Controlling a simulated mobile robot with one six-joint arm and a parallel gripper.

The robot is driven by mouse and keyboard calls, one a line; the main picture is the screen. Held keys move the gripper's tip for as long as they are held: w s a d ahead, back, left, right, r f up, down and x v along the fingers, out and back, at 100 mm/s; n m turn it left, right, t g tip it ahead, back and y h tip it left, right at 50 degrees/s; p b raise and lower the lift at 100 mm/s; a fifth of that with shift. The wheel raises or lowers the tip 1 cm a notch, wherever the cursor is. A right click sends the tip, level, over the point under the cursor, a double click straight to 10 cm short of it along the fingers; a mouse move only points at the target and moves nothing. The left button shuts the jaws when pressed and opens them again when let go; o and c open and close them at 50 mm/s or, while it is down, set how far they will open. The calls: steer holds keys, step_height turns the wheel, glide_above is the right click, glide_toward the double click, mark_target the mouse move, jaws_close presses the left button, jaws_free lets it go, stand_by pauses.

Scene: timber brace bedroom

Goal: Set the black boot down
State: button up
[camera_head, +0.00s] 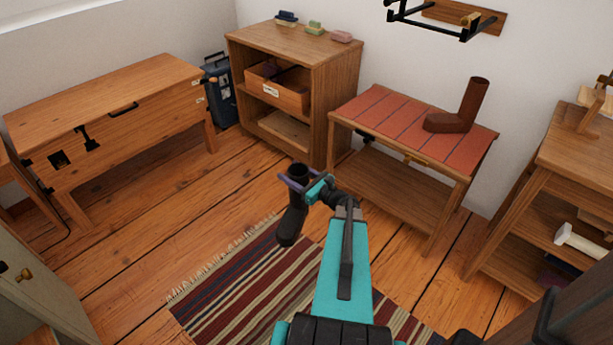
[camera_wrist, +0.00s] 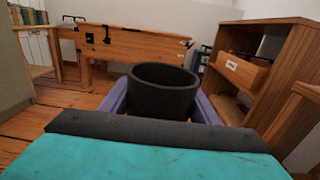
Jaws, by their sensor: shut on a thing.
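The black boot (camera_head: 292,220) hangs in the air above the wooden floor and the edge of the striped rug. My gripper (camera_head: 298,182) is shut on its upper shaft, with the purple fingers on either side. In the head view the boot's shaft points up and its foot reaches down toward the bottom left. In the wrist view the round open top of the black boot (camera_wrist: 163,90) sits between the purple fingers (camera_wrist: 160,108). Its foot is hidden there.
A brown boot (camera_head: 456,113) stands on a low table with a red slatted top (camera_head: 375,110). A striped rug (camera_head: 240,295) lies on the floor. A wooden shelf unit (camera_head: 335,90) and chest (camera_head: 110,135) stand behind. Open floor (camera_head: 185,205) lies at left.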

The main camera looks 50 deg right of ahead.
steer(key=w+a+r+n+g+y+p, duration=0.1)
steer(key=w+a+r+n+y+p, duration=0.3)
steer(key=a+r+p, duration=0.6)
steer(key=w+a+r+n+g+y+p, duration=0.1)
steer(key=w+a+r+y+p, duration=0.4)
steer(key=a+r, duration=0.9)
steer(key=w+a+r+n+g+y+p, duration=0.1)
steer(key=a+r+n+g+y+p, duration=0.4)
steer(key=a+r+p, duration=1.1)
steer(key=a+r, duration=0.5)
steer(key=r, duration=0.4)
steer(key=shift+w+a+r+n+g+p, duration=0.2)
steer(key=shift+n+g+p, duration=0.1)
steer(key=shift+p, duration=0.05)
